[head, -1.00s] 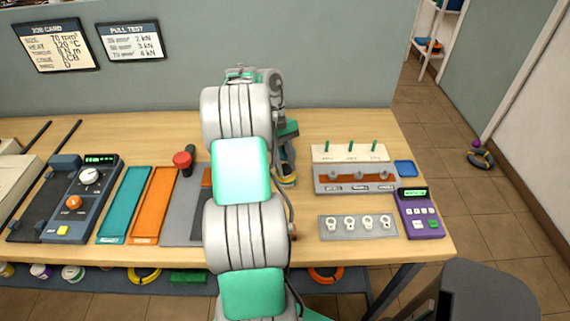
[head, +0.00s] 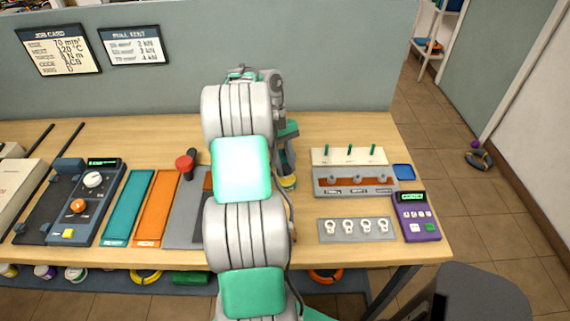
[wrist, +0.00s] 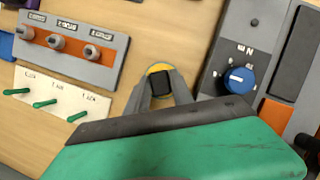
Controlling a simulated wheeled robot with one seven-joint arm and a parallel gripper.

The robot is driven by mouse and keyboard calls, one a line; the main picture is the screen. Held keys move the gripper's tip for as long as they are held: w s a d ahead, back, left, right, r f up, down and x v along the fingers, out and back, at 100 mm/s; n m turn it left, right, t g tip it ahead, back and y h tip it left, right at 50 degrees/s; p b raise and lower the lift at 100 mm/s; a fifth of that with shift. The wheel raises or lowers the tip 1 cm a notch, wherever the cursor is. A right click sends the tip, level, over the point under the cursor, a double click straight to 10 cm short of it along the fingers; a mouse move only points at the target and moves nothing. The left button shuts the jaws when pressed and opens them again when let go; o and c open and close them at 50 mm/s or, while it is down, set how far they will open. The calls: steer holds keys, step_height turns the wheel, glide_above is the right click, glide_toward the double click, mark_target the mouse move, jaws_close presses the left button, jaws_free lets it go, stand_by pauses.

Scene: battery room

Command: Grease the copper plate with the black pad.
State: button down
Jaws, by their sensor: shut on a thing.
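My gripper (wrist: 161,87) points down at the table, its grey fingers closed on a small black block, which looks like the black pad (wrist: 161,84). A round yellow-rimmed thing (wrist: 158,68) shows behind the pad; I cannot tell whether they touch. In the head view the yellow thing (head: 289,184) shows below the gripper, right of my arm. A copper-brown plate (wrist: 275,114) lies on a grey board beside a dark rectangle, to the right in the wrist view. In the head view my arm hides most of this plate (head: 207,183).
A grey panel with a blue knob (wrist: 238,80) stands between gripper and plate. A red-knobbed lever (head: 185,163) rises behind the grey board. A terminal block (head: 355,181), green-pegged rack (head: 350,155), lug tray (head: 357,229) and purple meter (head: 417,216) are to the right.

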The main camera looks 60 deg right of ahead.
mark_target(285, 166)
steer(key=shift+r+p, duration=2.7)
steer(key=shift+p, duration=0.1)
steer(key=shift+f, duration=0.1)
